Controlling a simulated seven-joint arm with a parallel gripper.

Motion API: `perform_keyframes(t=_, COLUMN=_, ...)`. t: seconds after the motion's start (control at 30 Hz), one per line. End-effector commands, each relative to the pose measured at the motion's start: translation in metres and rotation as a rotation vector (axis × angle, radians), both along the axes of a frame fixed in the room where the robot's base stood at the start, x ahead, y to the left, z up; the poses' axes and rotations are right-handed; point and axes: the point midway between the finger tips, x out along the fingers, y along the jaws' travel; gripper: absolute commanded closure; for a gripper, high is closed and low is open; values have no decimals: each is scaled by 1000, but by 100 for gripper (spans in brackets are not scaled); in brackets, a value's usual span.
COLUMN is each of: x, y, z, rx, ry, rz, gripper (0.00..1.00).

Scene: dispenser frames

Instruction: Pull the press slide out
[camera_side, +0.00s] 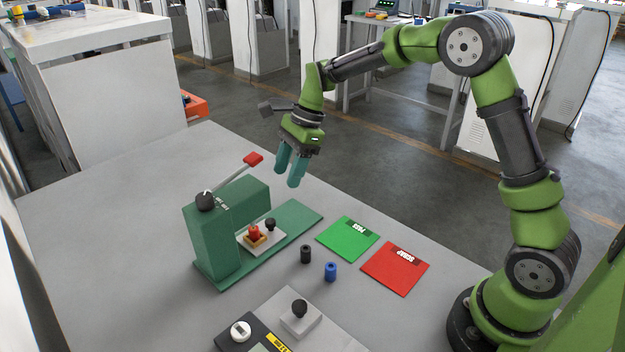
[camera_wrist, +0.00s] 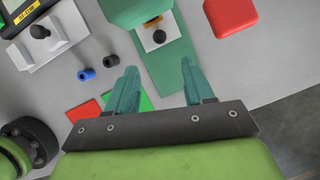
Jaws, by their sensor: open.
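The green press (camera_side: 222,230) stands on its long green base (camera_side: 295,222), and its lever ends in a red handle (camera_side: 253,159). The pale press slide (camera_side: 279,236) sits at the press, carrying a red part (camera_side: 254,233) in a yellowish nest and a black knob (camera_side: 270,223). The slide also shows in the wrist view (camera_wrist: 172,43), with its knob (camera_wrist: 159,36) ahead of my fingers and the nest partly hidden under the press head. My gripper (camera_side: 286,178) is open and empty, in the air above the base and apart from the knob. Its spread fingers show in the wrist view (camera_wrist: 158,66).
A green PASS mat (camera_side: 346,240) and a red SCRAP mat (camera_side: 394,270) lie right of the press. A black cylinder (camera_side: 306,254) and a blue cylinder (camera_side: 330,271) stand nearby. A gauge with a black-knobbed plate (camera_side: 302,325) is at the front. The raised red handle is near my gripper.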

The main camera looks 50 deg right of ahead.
Motion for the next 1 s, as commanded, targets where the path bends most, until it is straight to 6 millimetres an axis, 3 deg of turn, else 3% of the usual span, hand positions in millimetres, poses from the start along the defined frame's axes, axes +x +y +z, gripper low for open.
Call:
perform_keyframes(t=0.3, x=5, y=27, z=-67, rx=0, ry=5, rz=3, gripper=48)
perform_keyframes(t=0.5, x=9, y=40, z=-99, rx=1, ry=3, rz=3, gripper=48)
perform_keyframes(t=0.7, x=12, y=46, z=-115, rx=0, ry=0, rz=1, gripper=48)
perform_keyframes(t=1.0, x=12, y=47, z=-117, rx=0, ry=-2, rz=1, gripper=48)
